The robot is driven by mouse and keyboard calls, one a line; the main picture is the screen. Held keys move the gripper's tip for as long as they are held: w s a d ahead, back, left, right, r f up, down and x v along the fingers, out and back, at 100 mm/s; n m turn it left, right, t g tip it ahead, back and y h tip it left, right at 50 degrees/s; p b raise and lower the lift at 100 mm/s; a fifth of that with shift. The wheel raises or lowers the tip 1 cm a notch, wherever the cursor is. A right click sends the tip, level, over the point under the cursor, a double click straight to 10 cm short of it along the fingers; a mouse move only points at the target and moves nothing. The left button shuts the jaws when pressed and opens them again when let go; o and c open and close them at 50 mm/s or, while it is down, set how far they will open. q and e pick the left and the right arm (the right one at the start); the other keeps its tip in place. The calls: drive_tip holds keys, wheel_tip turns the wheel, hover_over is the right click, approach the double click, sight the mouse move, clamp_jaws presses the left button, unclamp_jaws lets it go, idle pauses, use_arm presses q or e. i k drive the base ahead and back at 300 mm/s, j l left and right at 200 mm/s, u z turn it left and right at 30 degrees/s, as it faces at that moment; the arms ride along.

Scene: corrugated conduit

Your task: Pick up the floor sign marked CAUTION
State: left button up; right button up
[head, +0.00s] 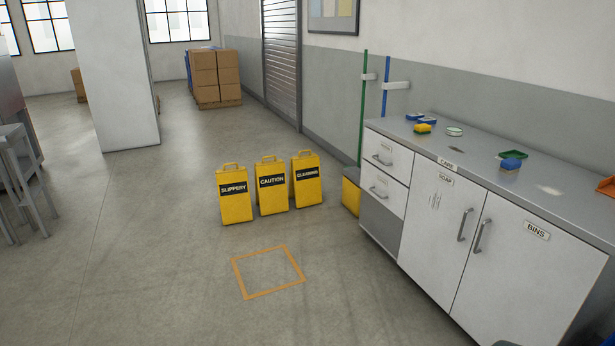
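The yellow floor sign marked CAUTION (271,195) stands upright on the grey floor, with a handle on top. It is the middle one of three similar signs. The sign marked SLIPPERY (235,207) stands to its left, and a third sign (307,190), whose label seems to read CLEANING, stands to its right. The signs are close together with narrow gaps. Neither of my grippers shows in the head view.
An orange square outline (240,273) is on the floor in front of the signs. A counter with cabinets (480,172) runs along the right. A yellow bucket (351,196) stands at its far end. A pillar (115,80) and stool (25,180) are at left. Floor before the signs is clear.

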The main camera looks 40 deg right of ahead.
sight(270, 183)
drive_tip(key=i+l+z, duration=0.6)
drive_tip(key=i, duration=0.2)
drive_tip(key=i+l+z, duration=0.2)
drive_tip(key=i+z, duration=0.45)
drive_tip(key=i, duration=1.35)
drive_tip(key=i+l, duration=0.1)
drive_tip(key=i, duration=1)
drive_tip(key=i+u, duration=0.1)
drive_tip(key=i, duration=1)
drive_tip(key=i+l, duration=0.15)
drive_tip(key=i, duration=0.95)
